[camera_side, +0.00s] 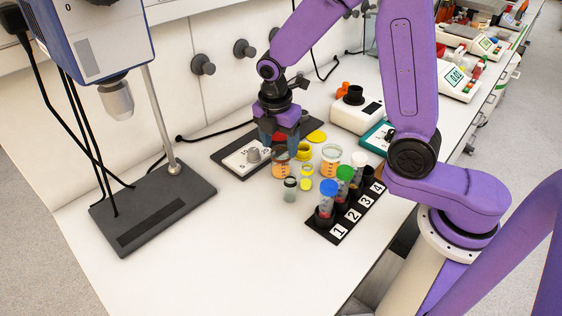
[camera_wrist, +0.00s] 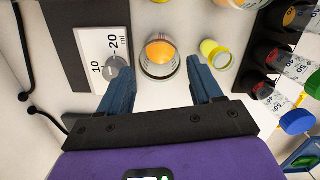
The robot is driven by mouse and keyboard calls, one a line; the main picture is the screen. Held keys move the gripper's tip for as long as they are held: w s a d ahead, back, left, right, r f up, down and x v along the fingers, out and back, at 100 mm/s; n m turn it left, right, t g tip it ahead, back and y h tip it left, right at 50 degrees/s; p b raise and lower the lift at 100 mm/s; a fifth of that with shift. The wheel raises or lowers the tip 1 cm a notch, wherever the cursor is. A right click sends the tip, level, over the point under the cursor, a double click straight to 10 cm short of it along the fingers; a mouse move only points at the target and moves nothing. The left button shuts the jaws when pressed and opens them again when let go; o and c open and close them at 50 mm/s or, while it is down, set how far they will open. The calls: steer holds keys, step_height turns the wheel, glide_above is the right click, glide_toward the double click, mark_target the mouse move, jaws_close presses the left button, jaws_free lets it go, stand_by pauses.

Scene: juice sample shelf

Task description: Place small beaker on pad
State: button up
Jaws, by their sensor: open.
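A small glass beaker (camera_side: 280,167) with orange contents stands on the bench. In the wrist view the beaker (camera_wrist: 159,57) lies ahead of and between my fingertips, touching neither. A second orange beaker (camera_side: 330,161) stands to its right. My gripper (camera_side: 278,138) is open, pointing down just behind the first beaker; its blue fingers show in the wrist view (camera_wrist: 160,82). A dark flat plate (camera_side: 219,157) lies left of the beaker. It bears a white numbered panel (camera_side: 238,162) with a grey knob (camera_side: 254,155). I cannot tell which flat surface is the pad.
A black numbered rack (camera_side: 339,229) holds capped tubes at right. A stand base (camera_side: 152,207) sits left. The front bench is clear.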

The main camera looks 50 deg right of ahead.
mark_target(281, 151)
steer(key=shift+w+d+f, duration=0.1)
steer(key=shift+d+f, duration=0.15)
steer(key=shift+f, duration=1.3)
steer(key=shift+d+f, duration=0.2)
steer(key=shift+f, duration=1.3)
steer(key=c, duration=0.9)
steer(key=shift+r, duration=0.15)
